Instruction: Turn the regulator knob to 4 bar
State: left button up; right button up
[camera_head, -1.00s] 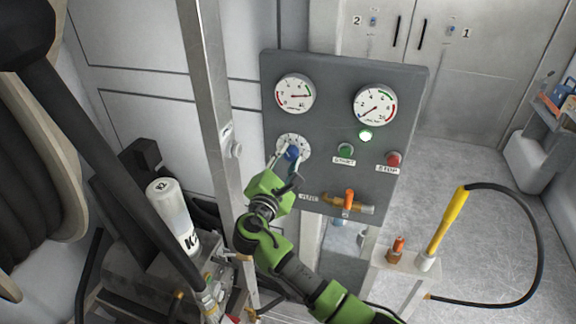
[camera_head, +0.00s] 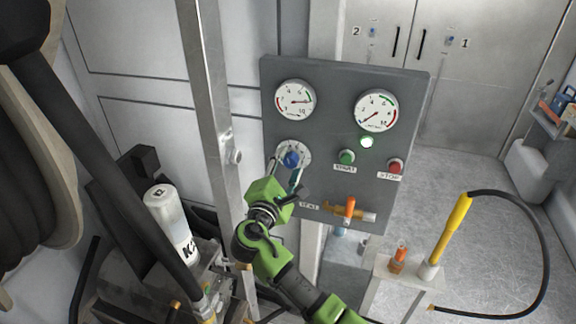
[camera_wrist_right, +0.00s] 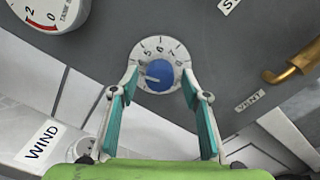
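The blue regulator knob (camera_head: 291,159) sits on a white numbered dial on the grey panel; it also shows in the right wrist view (camera_wrist_right: 160,74). There, a pale mark on the knob points left; the small digits are hard to read. My right gripper (camera_head: 284,167) is at the knob, its fingers on either side. In the right wrist view its teal-padded fingers (camera_wrist_right: 160,84) stand apart, with gaps to the knob. The left gauge (camera_head: 295,100) has its needle pointing right. The right gauge (camera_head: 375,111) has its needle pointing lower left. My left gripper is not seen.
Right of the knob are the green start button (camera_head: 346,157), red stop button (camera_head: 395,166) and orange-handled valve (camera_head: 349,209). A metal post (camera_head: 209,110) stands close to the panel's left. A yellow-handled hose tool (camera_head: 452,229) stands at the right.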

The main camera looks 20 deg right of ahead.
jog(key=v, duration=1.2)
dwell(0.4)
jog(key=s+f+g+y, duration=0.2)
jog(key=f+y, duration=0.1)
jog(key=f, duration=1.3)
jog(key=s+f+g+y, duration=0.2)
jog(key=f+g+y, duration=0.1)
jog(key=f, duration=1.4)
jog(key=s+d+f+m+g+y, duration=0.1)
jog(key=s+f+m+g, duration=0.1)
jog(key=s+f, duration=0.5)
jog(key=s+d+f+m+g+y, duration=0.1)
jog(key=s+f+g, duration=0.1)
jog(key=s+f, duration=0.5)
jog(key=s+d+f+m+g, duration=0.1)
jog(key=s+d+f+m, duration=0.2)
jog(key=s+f, duration=0.3)
jog(key=s+d+f+m+g+y, duration=0.1)
jog(key=s+f+m, duration=0.4)
jog(key=s, duration=1)
jog(key=s+d+f+m+g+y, duration=0.1)
jog(key=s+d+f+m+g, duration=0.2)
jog(key=s+f, duration=0.4)
jog(key=s+d+m, duration=0.1)
jog(key=s, duration=0.3)
jog(key=shift+d+f, duration=0.2)
jog(key=shift+d, duration=0.2)
